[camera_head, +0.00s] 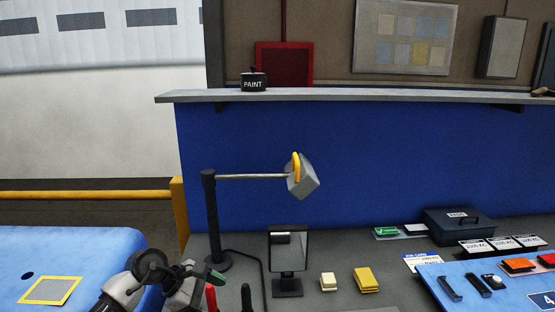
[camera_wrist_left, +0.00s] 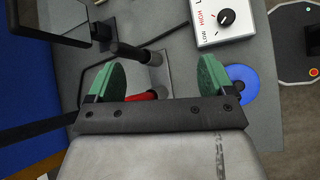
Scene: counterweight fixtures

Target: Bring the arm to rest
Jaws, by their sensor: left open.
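A black post (camera_head: 209,220) stands on the grey bench with a thin horizontal arm (camera_head: 252,177) reaching right from its top. A tilted grey block (camera_head: 304,183) with a yellow handle (camera_head: 295,166) is at the arm's end, raised above the bench. My left gripper (camera_head: 207,276) is low at the bench's front left, below and left of the block and apart from it. In the left wrist view its two green-padded fingers (camera_wrist_left: 158,78) are spread, with nothing held between them. My right gripper is out of view.
A small black-framed stand (camera_head: 288,250) stands below the block. Red and black handles (camera_head: 211,297) are close beside my left gripper. A dial box (camera_wrist_left: 224,20) and blue disc (camera_wrist_left: 241,78) show in the wrist view. Yellow blocks (camera_head: 366,280) and a dark case (camera_head: 457,226) lie rightward.

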